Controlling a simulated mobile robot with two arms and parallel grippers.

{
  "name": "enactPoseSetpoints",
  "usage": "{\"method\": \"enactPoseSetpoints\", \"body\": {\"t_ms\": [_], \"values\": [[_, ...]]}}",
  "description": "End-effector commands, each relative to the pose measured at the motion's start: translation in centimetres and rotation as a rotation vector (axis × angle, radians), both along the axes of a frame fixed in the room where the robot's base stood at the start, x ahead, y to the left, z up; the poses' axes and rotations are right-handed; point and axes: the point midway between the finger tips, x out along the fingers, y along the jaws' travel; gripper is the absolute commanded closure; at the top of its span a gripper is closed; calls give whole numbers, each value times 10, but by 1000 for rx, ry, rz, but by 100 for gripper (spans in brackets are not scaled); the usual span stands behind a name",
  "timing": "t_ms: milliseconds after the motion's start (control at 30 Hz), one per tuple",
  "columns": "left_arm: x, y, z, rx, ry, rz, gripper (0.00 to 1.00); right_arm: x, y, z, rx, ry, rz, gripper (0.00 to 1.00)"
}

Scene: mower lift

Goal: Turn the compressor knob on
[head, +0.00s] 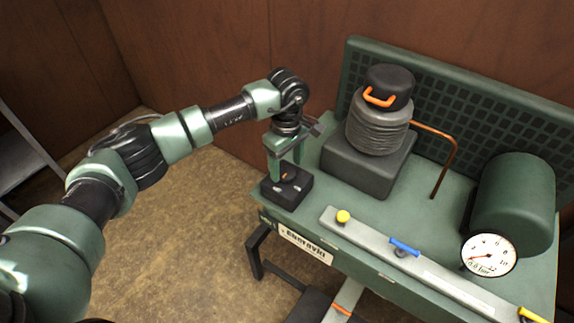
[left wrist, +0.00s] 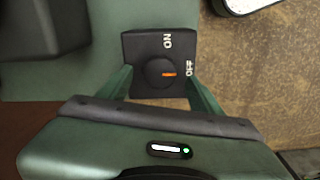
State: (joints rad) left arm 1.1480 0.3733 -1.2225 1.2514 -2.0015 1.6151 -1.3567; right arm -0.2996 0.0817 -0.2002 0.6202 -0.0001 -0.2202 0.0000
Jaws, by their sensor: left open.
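The black switch box (head: 287,190) sits at the left front corner of the green bench. It carries the round compressor knob (left wrist: 157,73), black with an orange mark. In the left wrist view the mark points right, toward the OFF label (left wrist: 189,68); the ON label (left wrist: 168,40) is at the top. My left gripper (head: 286,168) points down over the box. Its fingers are open, one on each side of the knob; I cannot tell whether they touch it. My right gripper is not in view.
On the green bench (head: 318,190) stand a black-and-grey compressor unit (head: 377,130) and a green tank (head: 515,205) with a dial gauge (head: 488,255). A grey rail (head: 435,276) with yellow and blue handles runs along the front. The floor (head: 190,240) to the left is clear.

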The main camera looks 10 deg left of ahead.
Motion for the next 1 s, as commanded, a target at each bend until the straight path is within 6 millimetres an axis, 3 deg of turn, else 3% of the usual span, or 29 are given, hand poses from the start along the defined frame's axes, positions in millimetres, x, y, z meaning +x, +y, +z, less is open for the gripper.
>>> {"method": "enactPoseSetpoints", "body": {"t_ms": [200, 467, 600, 700, 1000], "values": [[0, -1, -17, -1, 0, 0, 35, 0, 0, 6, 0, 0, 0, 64], [0, -1, -19, -2, -1, 0, 35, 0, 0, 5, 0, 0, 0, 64], [0, -1, -19, -2, -1, 0, 74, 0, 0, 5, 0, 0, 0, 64], [0, -1, -19, -2, -1, 0, 97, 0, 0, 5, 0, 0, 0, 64], [0, -1, -20, -3, -1, 42, 97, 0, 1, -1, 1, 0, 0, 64]]}}
